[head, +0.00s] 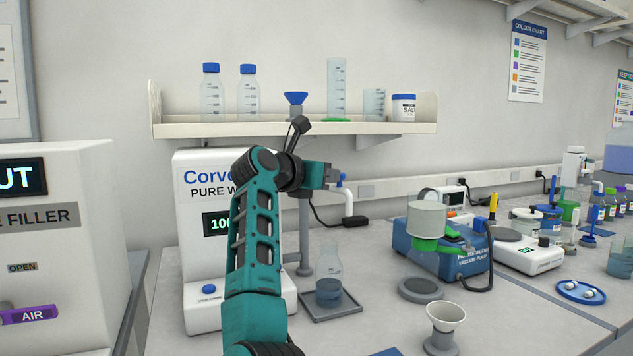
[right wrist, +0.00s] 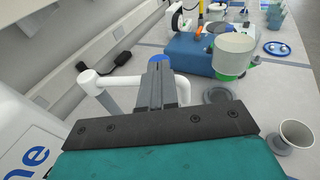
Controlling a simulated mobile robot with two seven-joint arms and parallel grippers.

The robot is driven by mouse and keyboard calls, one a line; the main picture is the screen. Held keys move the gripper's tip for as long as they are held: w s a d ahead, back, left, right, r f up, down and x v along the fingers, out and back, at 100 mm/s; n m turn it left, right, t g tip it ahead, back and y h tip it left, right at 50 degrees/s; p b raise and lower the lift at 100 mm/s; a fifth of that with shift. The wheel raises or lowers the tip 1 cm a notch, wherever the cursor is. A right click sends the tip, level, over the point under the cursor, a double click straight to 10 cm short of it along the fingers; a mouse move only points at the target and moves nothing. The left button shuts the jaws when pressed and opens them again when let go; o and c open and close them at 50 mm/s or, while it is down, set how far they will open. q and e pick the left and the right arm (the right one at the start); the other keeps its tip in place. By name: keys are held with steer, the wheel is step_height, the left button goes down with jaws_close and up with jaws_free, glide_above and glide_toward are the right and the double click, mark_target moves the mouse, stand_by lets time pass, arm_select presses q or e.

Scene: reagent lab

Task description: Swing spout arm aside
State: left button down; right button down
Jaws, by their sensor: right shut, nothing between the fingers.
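The white spout arm (head: 347,198) of the water dispenser (head: 192,245) shows just right of my right gripper (head: 333,176) in the head view, its end bent downward. A small blue knob (head: 342,178) is on top. In the right wrist view the white spout tube (right wrist: 190,92) shows on both sides of my fingers (right wrist: 156,75), with the blue knob (right wrist: 155,59) just beyond the tips. The fingers are shut and empty, close to the tube; I cannot tell whether they touch it. My gripper and forearm hide part of the spout and its post. My left gripper is out of view.
A flask with dark blue liquid (head: 328,288) stands on a grey tray (head: 342,309) below. A blue vacuum pump (head: 470,262), a filter funnel (head: 427,219) and a white cup (head: 445,318) stand to the right. A shelf (head: 250,130) with bottles hangs above.

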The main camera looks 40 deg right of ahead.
arm_select(q)
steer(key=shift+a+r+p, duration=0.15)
steer(key=shift+p, duration=0.45)
arm_select(e)
steer(key=d+t, duration=0.1)
steer(key=d, duration=0.9)
steer(key=shift+w+n, duration=0.15)
steer(key=shift+n, duration=0.25)
steer(key=shift+d, duration=0.1)
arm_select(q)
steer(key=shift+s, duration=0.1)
